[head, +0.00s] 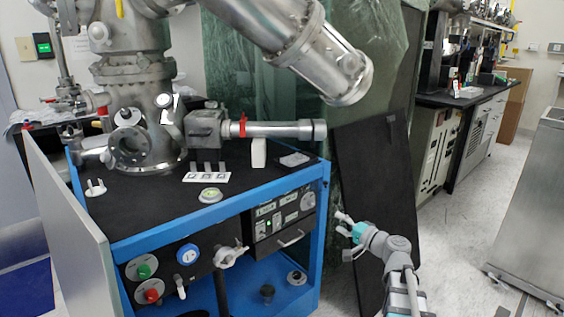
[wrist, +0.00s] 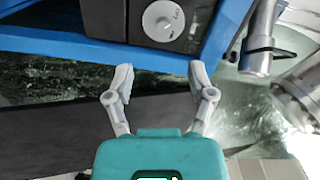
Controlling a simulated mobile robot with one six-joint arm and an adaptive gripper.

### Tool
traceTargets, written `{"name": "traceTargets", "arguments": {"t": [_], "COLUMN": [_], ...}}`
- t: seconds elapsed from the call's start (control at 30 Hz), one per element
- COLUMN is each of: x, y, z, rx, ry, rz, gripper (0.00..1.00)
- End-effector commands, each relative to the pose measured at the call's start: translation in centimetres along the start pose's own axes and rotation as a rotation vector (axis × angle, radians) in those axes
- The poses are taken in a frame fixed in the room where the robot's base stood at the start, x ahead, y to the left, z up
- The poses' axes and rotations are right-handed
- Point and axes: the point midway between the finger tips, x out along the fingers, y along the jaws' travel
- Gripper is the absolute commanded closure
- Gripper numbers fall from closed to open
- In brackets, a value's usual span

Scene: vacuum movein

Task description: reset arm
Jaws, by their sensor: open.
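My arm reaches in from the lower right of the head view. My gripper (head: 345,236) is at the right of the blue-framed cart, in front of the dark leaning panel, with its fingers toward the cart. In the wrist view my gripper (wrist: 161,80) has its two grey fingers spread apart, with nothing between them. Beyond the fingertips are the blue cart frame (wrist: 95,52) and a black panel with a round white knob (wrist: 163,20). I cannot tell the exact gap between fingertips and frame.
The cart (head: 245,200) carries a steel vacuum chamber (head: 135,105) and small parts on its black top. A dark panel (head: 375,190) leans behind my arm. A steel cabinet (head: 540,200) stands at the right. The pale floor (head: 465,225) between is clear.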

Motion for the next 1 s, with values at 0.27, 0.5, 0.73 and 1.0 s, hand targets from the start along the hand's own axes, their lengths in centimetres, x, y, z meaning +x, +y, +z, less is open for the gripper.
{"name": "traceTargets", "arguments": {"t": [0.27,0.5,0.73,1.0], "x": [1.1,1.0,-0.9,-4.6], "y": [1.2,3.5,5.8,7.6], "z": [5.0,10.8,15.2,18.3], "rx": [-0.087,-0.200,-0.304,-0.418], "ry": [-0.160,-0.370,-0.552,-0.725], "rz": [0.149,0.373,0.612,0.916], "gripper": [0.29,0.29,0.29,0.29]}}
